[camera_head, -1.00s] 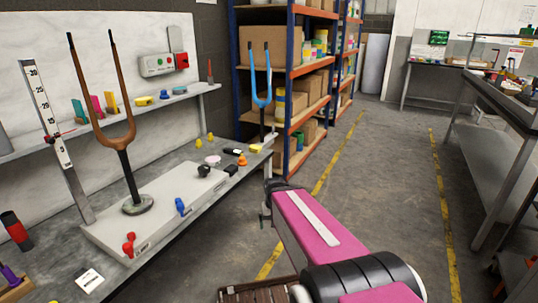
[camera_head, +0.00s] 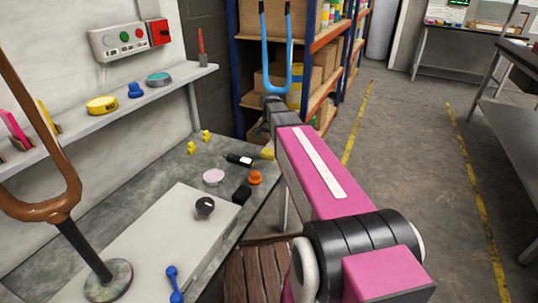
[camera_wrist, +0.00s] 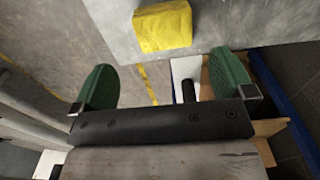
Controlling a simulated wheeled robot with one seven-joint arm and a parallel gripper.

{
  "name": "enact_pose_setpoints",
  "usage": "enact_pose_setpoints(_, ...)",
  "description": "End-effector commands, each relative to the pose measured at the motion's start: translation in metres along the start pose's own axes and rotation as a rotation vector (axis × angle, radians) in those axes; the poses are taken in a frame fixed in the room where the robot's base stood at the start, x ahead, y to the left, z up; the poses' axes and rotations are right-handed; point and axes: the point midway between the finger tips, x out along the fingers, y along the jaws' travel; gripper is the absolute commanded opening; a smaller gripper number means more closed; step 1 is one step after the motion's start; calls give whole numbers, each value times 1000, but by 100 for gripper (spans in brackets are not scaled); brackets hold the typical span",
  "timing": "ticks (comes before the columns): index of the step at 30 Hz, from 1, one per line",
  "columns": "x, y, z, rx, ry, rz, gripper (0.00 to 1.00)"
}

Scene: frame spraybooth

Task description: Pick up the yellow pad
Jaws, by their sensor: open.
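The yellow pad (camera_wrist: 163,27) is a small block at the edge of the grey bench top, near the top middle of the wrist view. In the head view a corner of it (camera_head: 267,154) shows at the bench's right end, beside my pink arm. My gripper (camera_wrist: 164,82) is open and empty, its two green fingers spread wide. In the wrist view the pad lies beyond the fingertips, roughly centred between them and apart from both. In the head view my arm hides my gripper.
A black and white item (camera_head: 239,160), an orange knob (camera_head: 255,177) and a pink disc (camera_head: 213,176) lie near the pad. A blue fork (camera_head: 275,50) stands upright behind it. A shelf rack (camera_head: 250,85) stands behind; the floor (camera_head: 410,170) to the right is clear.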

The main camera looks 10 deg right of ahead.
Motion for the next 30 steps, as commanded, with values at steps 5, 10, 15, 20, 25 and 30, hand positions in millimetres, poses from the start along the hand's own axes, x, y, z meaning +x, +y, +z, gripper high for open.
enact_pose_setpoints(5,24,0,0,-1,-1,1,100)
enact_pose_setpoints(10,33,-1,0,-2,0,0,100)
enact_pose_setpoints(15,48,-3,1,-2,-1,0,100)
enact_pose_setpoints(20,69,-5,2,-2,-1,1,100)
enact_pose_setpoints(25,82,-5,2,-2,0,0,100)
enact_pose_setpoints(30,82,-5,2,-2,0,0,100)
